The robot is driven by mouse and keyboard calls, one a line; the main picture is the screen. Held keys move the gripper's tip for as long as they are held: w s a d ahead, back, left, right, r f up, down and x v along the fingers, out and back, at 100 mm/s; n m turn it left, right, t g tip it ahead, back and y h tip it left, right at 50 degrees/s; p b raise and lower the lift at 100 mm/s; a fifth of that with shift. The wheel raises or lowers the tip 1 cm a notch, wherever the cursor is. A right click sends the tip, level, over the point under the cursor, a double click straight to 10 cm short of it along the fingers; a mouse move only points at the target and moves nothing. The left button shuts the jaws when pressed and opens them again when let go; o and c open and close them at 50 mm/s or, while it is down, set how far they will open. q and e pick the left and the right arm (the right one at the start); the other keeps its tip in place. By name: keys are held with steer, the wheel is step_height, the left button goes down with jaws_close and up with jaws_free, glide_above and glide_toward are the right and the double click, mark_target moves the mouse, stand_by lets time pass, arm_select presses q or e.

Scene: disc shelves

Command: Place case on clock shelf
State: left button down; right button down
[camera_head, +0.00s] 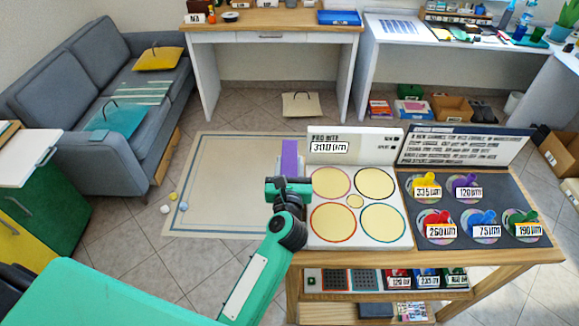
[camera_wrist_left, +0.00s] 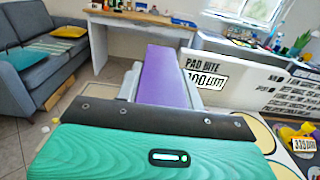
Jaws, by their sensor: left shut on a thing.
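A purple case (camera_head: 290,158) stands upright in my left gripper (camera_head: 289,182), at the left edge of the wooden table. In the left wrist view the purple case (camera_wrist_left: 163,78) sits between the two grey fingers of my left gripper (camera_wrist_left: 163,92), which is shut on it. The case is held beside the white board with yellow circles (camera_head: 356,238), left of its upright "PAD BITE 300 µm" panel (camera_head: 378,148). I cannot make out a clock or a shelf marked with one. My right gripper is out of view.
A dark board (camera_head: 425,208) with several coloured, labelled knobs on discs stands on the table's right. A lower shelf (camera_head: 385,279) holds small boxes. Behind are a wooden desk (camera_head: 270,20) and a white desk; a grey sofa (camera_head: 85,130) is left. A rug covers open floor.

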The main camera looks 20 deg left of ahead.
arm_select(q)
steer(key=shift+f, duration=0.1)
steer(key=c, duration=0.9)
jaws_free()
